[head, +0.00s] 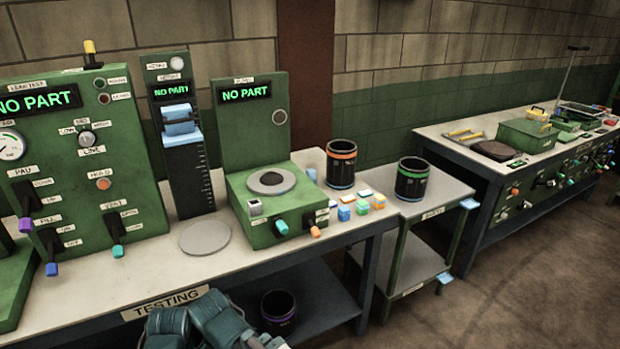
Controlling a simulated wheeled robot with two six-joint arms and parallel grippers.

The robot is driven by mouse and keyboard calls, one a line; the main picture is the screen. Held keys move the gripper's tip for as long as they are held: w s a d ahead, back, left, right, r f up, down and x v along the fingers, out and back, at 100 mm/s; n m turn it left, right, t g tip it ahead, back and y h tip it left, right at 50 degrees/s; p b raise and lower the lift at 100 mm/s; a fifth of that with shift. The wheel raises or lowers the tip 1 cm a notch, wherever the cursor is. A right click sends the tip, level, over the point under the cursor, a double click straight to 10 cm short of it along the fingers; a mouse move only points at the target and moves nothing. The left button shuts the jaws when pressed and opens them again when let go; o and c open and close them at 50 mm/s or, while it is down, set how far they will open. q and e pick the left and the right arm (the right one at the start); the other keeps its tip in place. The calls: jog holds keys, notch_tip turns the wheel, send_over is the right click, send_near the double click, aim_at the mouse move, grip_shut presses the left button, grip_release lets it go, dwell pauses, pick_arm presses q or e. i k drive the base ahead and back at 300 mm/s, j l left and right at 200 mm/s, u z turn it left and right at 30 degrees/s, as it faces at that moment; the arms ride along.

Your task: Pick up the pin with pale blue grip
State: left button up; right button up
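I cannot make out for certain a loose pin with a pale blue grip. A light blue grip (281,227) sits on the front of the green weighing station (243,222) on the testing bench; I cannot tell whether it is a pin or a fixed lever. A teal grip (118,250) hangs from a lever on the green panel at left. Teal links of my own arm show at the bottom edge, but no gripper fingers can be seen.
The testing bench (75,301) also holds a height gauge (187,178), a grey disc (204,237), small coloured blocks (362,207) and an orange-banded black cup (341,164). Another bench (470,148) stands farther right. Floor is clear at lower right.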

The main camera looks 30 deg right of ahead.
aim_at(311, 173)
jog(key=i+l+u, duration=0.1)
jog(key=l, duration=0.55)
jog(key=i+l+u, duration=0.15)
jog(key=l, duration=0.5)
jog(key=l+u, duration=0.1)
jog(key=l, duration=0.55)
